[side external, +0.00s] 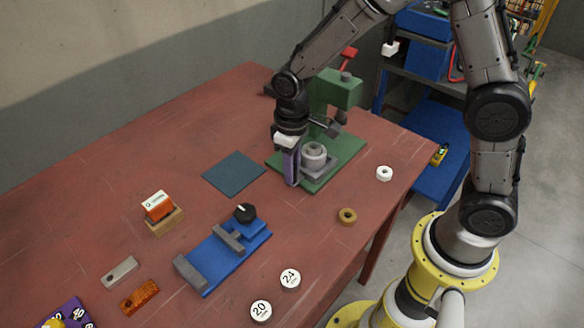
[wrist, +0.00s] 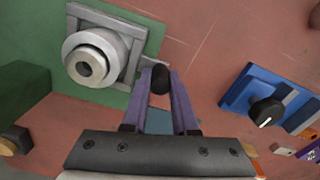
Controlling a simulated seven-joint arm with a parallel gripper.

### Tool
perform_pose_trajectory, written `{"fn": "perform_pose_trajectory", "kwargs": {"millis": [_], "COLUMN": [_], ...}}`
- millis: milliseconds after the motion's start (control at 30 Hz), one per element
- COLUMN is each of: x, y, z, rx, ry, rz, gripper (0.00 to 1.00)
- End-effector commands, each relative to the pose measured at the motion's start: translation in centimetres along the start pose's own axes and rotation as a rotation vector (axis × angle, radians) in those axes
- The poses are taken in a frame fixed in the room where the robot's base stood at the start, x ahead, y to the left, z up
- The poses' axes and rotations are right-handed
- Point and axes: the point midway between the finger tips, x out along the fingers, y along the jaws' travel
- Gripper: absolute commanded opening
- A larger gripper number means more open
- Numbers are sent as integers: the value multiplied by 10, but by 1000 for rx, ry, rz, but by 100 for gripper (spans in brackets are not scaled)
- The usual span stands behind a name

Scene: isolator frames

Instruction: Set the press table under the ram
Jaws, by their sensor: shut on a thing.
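The press (side external: 343,92) is green, with a red-tipped lever and a flat green base. The grey press table (side external: 322,170) sits on that base and carries a grey stepped ring part (side external: 313,156). The table also shows at the upper left of the wrist view (wrist: 133,28), with the ring part (wrist: 90,62) on it. My gripper (side external: 291,180) is at the table's near left side, its purple fingers pointing down. In the wrist view my gripper (wrist: 160,78) is shut on a black knob (wrist: 159,80) beside the table.
A blue mat (side external: 234,172) lies left of the press. A blue fixture (side external: 222,257) with a black knob stands in front. White rings (side external: 384,173), a brass ring (side external: 347,216), round labelled weights (side external: 290,279) and an orange block (side external: 157,207) lie around. The table's right edge is near.

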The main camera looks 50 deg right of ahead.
Motion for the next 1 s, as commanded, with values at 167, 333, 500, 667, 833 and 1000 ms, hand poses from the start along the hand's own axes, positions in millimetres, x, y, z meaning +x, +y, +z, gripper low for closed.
{"fn": "perform_pose_trajectory", "kwargs": {"millis": [167, 333, 500, 667, 833, 1000], "x": [-2, -2, -2, -2, -2, -2], "y": [2, 27, 57, 70, 71, 71], "z": [-1, 5, 13, 17, 17, 17], "rx": [0, 6, 6, 2, 0, 0], "ry": [4, 4, 5, 5, 6, 7], "rz": [1, 1, 1, 1, 1, 1], "gripper": [0, 0, 0, 0, 0, 34]}}
